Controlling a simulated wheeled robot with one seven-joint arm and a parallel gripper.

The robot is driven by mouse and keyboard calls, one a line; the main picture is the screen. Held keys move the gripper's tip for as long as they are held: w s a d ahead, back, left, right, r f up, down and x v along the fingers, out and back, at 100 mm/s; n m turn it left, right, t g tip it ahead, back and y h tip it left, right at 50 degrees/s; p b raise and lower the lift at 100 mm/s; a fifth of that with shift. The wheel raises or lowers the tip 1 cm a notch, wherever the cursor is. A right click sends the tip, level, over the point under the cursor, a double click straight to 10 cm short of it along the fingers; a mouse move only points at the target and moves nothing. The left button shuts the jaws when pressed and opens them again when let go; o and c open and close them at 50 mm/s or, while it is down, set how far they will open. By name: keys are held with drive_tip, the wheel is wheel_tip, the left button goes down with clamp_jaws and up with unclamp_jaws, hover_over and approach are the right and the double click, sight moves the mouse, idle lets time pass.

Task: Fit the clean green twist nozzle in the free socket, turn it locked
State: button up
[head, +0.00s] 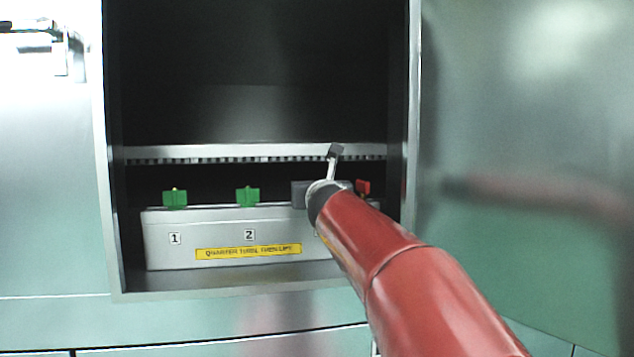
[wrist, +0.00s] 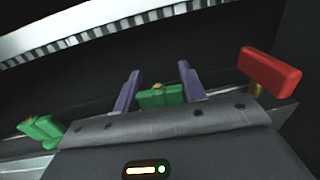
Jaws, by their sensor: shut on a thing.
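My gripper (wrist: 160,78) is shut on a green twist nozzle (wrist: 160,97) with a brass tip. One finger is on each side of it. The nozzle's lower part is hidden behind the gripper body, so I cannot tell whether it is seated or how far it is turned. In the head view my arm hides the held nozzle. Two other green nozzles stand at position 1 (head: 175,198) and position 2 (head: 248,196); one green nozzle also shows at the left of the wrist view (wrist: 41,131). A red nozzle (head: 363,187) stands to the right, also in the wrist view (wrist: 271,73).
The pale manifold block (head: 160,258) has a yellow label (head: 248,250) and sits low in a dark, metal-framed cabinet (head: 412,130). A light toothed rail (head: 225,153) runs behind it. The cabinet's upper space is empty. The right cabinet wall is close to my arm.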

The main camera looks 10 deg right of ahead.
drive_tip(key=shift+a+n+y+p, duration=0.1)
drive_tip(key=shift+n+y+p, duration=0.4)
drive_tip(key=shift+y+p, duration=0.4)
drive_tip(key=o, duration=1.1)
drive_tip(key=shift+c, duration=0.2)
